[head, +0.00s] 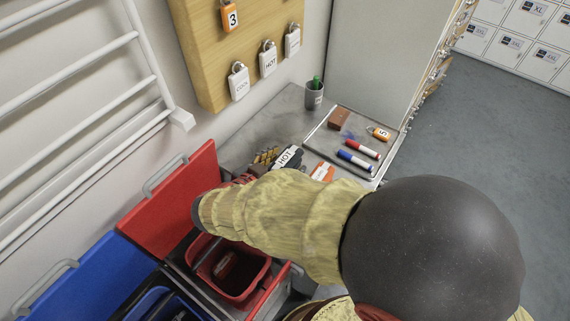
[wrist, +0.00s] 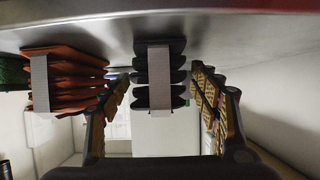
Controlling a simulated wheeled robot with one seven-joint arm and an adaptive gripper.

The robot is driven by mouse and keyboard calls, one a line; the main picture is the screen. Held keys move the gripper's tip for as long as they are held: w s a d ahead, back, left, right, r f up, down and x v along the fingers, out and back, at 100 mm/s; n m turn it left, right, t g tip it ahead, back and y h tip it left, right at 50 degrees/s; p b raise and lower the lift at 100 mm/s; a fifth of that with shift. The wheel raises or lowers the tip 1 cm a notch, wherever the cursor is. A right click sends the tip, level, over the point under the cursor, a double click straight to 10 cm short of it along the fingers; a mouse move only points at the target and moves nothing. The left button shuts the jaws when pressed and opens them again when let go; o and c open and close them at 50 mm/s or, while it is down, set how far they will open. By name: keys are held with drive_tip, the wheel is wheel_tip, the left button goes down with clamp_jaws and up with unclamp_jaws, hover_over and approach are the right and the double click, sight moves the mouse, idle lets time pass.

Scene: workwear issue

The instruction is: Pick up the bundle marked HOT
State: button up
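The bundle marked HOT (head: 288,156) is dark with a white label band and rests on the grey counter in the head view. In the wrist view, which looks upside down, a black folded stack with a pale band (wrist: 159,75) shows between the two fingers of my gripper (wrist: 158,88). The fingers stand apart on either side, with a visible gap to the stack on each side. In the head view my gripper (head: 265,158) is just left of the HOT bundle; my arm hides most of it.
An orange bundle (head: 322,172) lies beside the HOT one; it also shows in the wrist view (wrist: 66,80). A green item (wrist: 13,72) is beyond. A tray (head: 350,140) holds markers, a brown block and a padlock. Open red bin (head: 242,293) stands below my arm.

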drive_tip(key=shift+c, duration=1.2)
drive_tip(key=c, duration=1)
drive_tip(key=shift+r, duration=0.15)
